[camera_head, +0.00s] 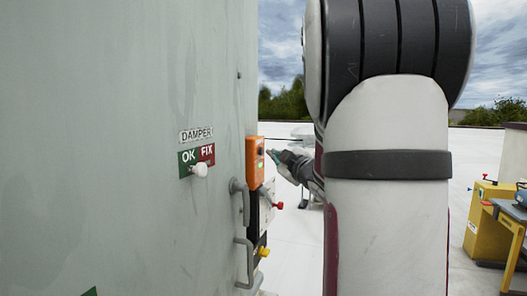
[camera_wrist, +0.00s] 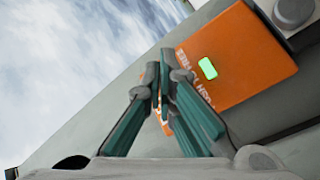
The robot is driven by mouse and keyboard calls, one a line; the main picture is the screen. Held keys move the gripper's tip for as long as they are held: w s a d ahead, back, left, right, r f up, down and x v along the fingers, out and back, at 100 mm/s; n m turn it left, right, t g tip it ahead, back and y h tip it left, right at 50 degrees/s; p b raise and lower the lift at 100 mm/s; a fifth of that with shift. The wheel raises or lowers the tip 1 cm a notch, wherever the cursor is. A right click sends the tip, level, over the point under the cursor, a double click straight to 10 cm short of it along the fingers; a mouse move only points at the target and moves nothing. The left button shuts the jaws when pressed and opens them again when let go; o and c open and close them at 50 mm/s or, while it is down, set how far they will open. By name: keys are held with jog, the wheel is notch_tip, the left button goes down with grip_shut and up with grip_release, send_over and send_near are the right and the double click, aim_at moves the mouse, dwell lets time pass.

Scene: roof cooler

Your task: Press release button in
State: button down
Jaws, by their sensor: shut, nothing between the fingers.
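An orange box (camera_head: 255,163) with a lit green patch is fixed at the right edge of the grey cabinet. In the wrist view the orange face (camera_wrist: 235,60) carries the green light (camera_wrist: 208,68) and partly hidden white lettering. A round grey button or knob (camera_wrist: 293,12) sits on a grey block beside it, at the top right; I cannot tell whether this is the release button. My gripper (camera_head: 271,153) is shut and empty, just right of the box. In the wrist view its fingertips (camera_wrist: 160,60) overlap the box's edge; contact cannot be told.
The cabinet (camera_head: 110,110) has a DAMPER sign with a white knob (camera_head: 199,170), and grey handles (camera_head: 244,255) below the box. Red (camera_head: 279,205) and yellow knobs stick out there. A yellow unit (camera_head: 485,220) stands at the far right. The white roof between is mostly open.

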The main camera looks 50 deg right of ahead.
jog(key=shift+s, duration=0.1)
jog(key=s, duration=0.1)
jog(key=s+d+p, duration=0.1)
jog(key=s, duration=0.1)
jog(key=s+d+p, duration=0.1)
jog(key=s, duration=0.1)
jog(key=shift+s+d, duration=0.15)
jog(key=shift+s, duration=0.05)
dwell(0.4)
dwell(0.5)
